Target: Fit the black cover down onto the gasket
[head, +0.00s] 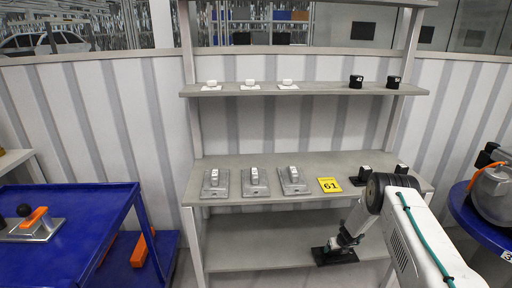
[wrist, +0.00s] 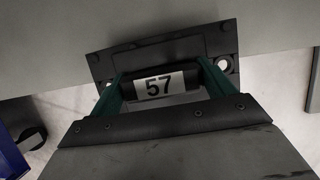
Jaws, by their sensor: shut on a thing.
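My gripper (head: 342,242) is shut on a black cover (head: 335,256), a flat plate with a raised handle. In the wrist view, the black cover (wrist: 100,65) carries a white label reading 57, and the green fingers of my gripper (wrist: 158,88) grip both sides of that handle. In the head view the cover hangs in front of the shelf unit, near its lower shelf. A grey rounded metal unit (head: 494,190) with orange parts stands at the right edge, partly cut off. I cannot make out a gasket for certain.
The grey shelf unit (head: 240,165) holds several metal plates with handles, a yellow sign (head: 329,185) reading 61, and black parts (head: 361,175) beside my arm. A blue round table (head: 466,212) is at right. A blue cart (head: 100,205) stands at left.

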